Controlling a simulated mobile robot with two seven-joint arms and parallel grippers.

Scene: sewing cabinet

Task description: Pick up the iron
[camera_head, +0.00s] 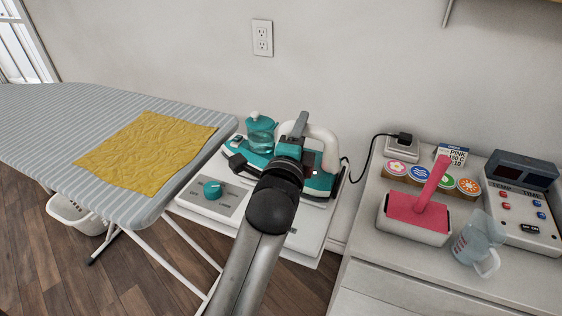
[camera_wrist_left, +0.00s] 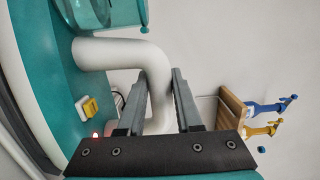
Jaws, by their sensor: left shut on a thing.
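The iron (camera_head: 325,184) is teal with a white handle (camera_head: 326,140). It is on the grey-white stand (camera_head: 228,196) between the ironing board and the right cabinet. My left gripper (camera_head: 299,124) is over the iron, and my arm hides part of it. In the left wrist view, the white handle (camera_wrist_left: 153,62) runs between the two fingers of my left gripper (camera_wrist_left: 163,85), which is shut on it. The teal body (camera_wrist_left: 55,100) fills the left side there. Whether the iron touches the stand is hidden. My right gripper is not in view.
The ironing board (camera_head: 60,115) with a yellow cloth (camera_head: 145,150) is at left. On the right cabinet (camera_head: 385,270) are a pink-handled press (camera_head: 420,215), a clear jug (camera_head: 478,240), several round patterned discs (camera_head: 422,177) and a control box (camera_head: 520,205). A cord (camera_head: 365,160) runs to an adapter (camera_head: 402,147).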

